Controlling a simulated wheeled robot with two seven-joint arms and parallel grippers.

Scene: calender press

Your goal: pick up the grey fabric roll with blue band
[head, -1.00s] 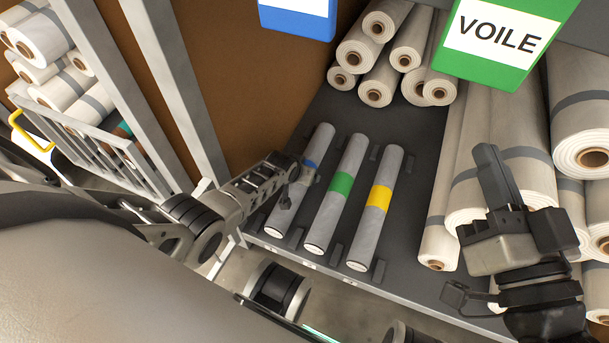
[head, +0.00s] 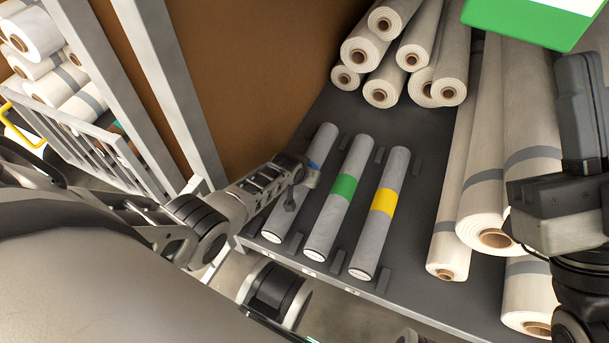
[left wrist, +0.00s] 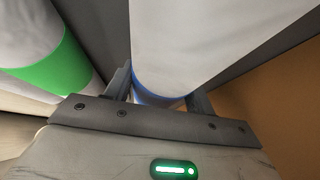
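The grey fabric roll with blue band (head: 322,149) lies in the left place of a row of three on the dark shelf. My left gripper (head: 302,179) is at its band and hides part of it. In the left wrist view, the roll's blue band (left wrist: 158,98) lies between the two fingers of my left gripper (left wrist: 158,88), with no clear gap on either side. The roll still rests on the shelf. My right gripper (head: 580,120) is at the right edge, away from the rolls; its finger opening does not show clearly.
A green-banded roll (head: 334,209) and a yellow-banded roll (head: 371,237) lie just right of it, with small dark stops between them. White rolls (head: 450,75) are stacked behind and to the right. A grey upright post (head: 172,95) stands left of the shelf (head: 414,225).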

